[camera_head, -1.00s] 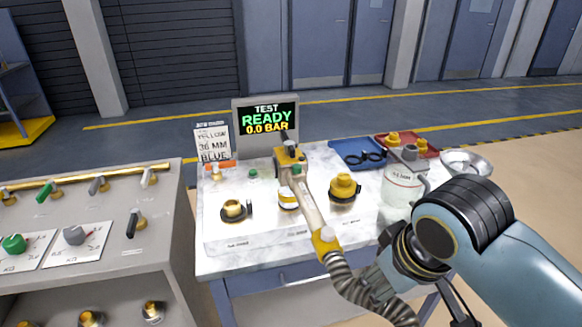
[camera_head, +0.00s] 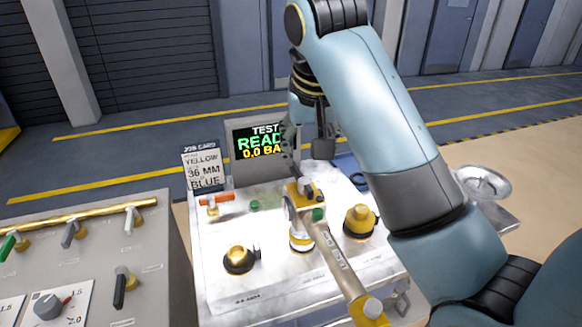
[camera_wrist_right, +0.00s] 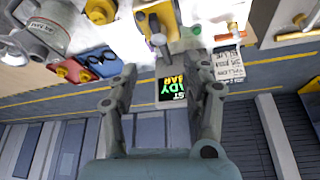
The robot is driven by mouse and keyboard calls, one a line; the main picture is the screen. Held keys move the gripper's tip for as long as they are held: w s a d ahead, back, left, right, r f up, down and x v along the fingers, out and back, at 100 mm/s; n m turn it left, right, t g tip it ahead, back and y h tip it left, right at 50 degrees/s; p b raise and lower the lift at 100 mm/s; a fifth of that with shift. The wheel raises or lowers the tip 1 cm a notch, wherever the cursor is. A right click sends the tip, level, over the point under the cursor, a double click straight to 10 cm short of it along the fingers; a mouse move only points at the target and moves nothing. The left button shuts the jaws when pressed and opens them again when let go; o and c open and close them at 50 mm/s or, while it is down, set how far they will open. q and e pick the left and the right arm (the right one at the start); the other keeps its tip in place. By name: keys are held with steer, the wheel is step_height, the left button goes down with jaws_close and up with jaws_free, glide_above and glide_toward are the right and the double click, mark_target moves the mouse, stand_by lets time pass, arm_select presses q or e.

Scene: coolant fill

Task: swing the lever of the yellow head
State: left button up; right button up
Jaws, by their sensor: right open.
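The yellow head (camera_head: 300,193) sits on the middle neck of the white-topped bench, with a pale handle (camera_head: 334,258) running from it toward the lower right. A small dark part shows on top of the head; I cannot tell if it is the lever. In the wrist view the yellow head (camera_wrist_right: 160,22) is at the top, with a grey rounded knob (camera_wrist_right: 158,40) at its near end. My right gripper (camera_head: 306,145) is above and behind the head, apart from it. In the wrist view its fingers (camera_wrist_right: 163,70) are spread and empty. My left gripper is out of view.
The test screen (camera_head: 258,143) and job card (camera_head: 202,168) stand behind the head, close to my right gripper. Brass necks flank it: one left (camera_head: 238,259), one right (camera_head: 360,221). A grey panel (camera_head: 85,250) with valves stands left. A steel bowl (camera_head: 482,182) is right.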

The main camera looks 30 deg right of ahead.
glide_above(305, 180)
steer(key=s+a, duration=0.1)
steer(key=s, duration=0.1)
step_height(305, 180, down, 5)
steer(key=shift+s+a+r+p, duration=0.1)
steer(key=shift+s+r+p, duration=0.05)
steer(key=shift+p, duration=0.2)
steer(key=x, duration=0.5)
steer(key=shift+w+p, duration=0.25)
steer(key=shift+p, duration=0.05)
steer(key=c, duration=0.4)
jaws_close()
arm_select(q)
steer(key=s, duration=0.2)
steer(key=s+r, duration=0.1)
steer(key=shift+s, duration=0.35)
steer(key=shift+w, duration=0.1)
